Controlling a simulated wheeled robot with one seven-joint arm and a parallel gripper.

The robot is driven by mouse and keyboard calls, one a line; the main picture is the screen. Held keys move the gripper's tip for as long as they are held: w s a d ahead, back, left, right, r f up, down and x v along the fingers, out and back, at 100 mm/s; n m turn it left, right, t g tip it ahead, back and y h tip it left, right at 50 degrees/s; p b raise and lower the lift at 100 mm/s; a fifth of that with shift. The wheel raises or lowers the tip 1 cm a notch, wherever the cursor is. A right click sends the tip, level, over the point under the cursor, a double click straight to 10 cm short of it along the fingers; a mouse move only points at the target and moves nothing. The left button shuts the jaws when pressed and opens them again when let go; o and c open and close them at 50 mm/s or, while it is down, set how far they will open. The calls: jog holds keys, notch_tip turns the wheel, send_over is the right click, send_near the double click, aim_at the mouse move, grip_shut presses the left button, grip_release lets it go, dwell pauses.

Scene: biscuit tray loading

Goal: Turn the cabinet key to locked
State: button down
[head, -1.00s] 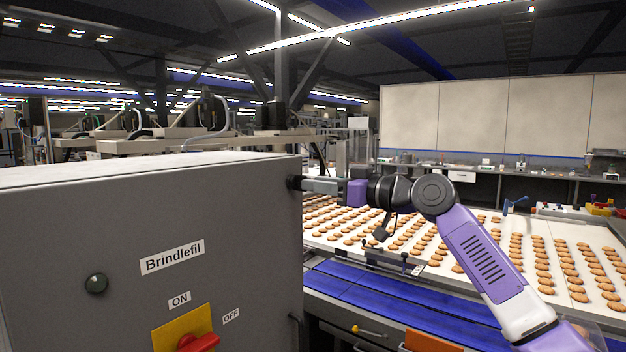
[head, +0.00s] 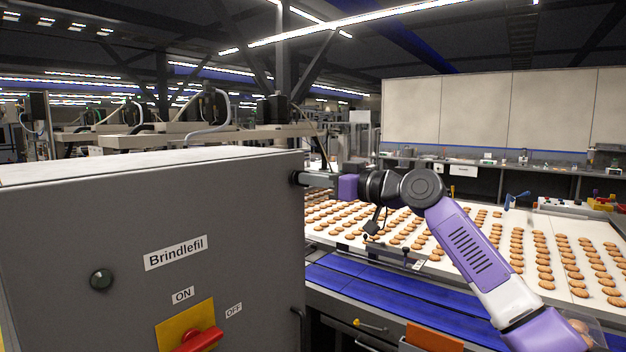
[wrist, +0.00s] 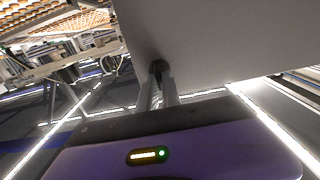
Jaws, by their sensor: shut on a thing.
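The grey cabinet (head: 70,225) fills the left of the head view; its side panel shows in the wrist view (wrist: 220,50). A small dark key piece (head: 296,178) sticks out from the cabinet's right side near the top edge. It also shows in the wrist view (wrist: 157,67), between the fingertips. My gripper (head: 308,179) comes in from the right, level, and is shut on this dark piece; the wrist view shows both fingers (wrist: 160,82) around it. The fingers cover most of the key, so its exact angle and any lock marks cannot be read.
The cabinet front carries a red switch (head: 202,340) on a yellow plate and a dark round button (head: 101,280). Right of the cabinet, a blue-edged conveyor (head: 380,300) and a white bed with rows of biscuits (head: 540,265) lie below my arm.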

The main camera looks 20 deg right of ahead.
jog(key=shift+m, duration=0.3)
jog(key=shift+w+d+f+m+p, duration=0.1)
jog(key=shift+m+p, duration=2.6)
jog(key=shift+m, duration=1.6)
jog(key=shift+w+d+f+m+p, duration=0.1)
jog(key=shift+m+p, duration=2.55)
jog(key=shift+m, duration=1.65)
jog(key=c, duration=1.5)
grip_release()
jog(key=shift+c, duration=0.2)
jog(key=shift+s, duration=0.1)
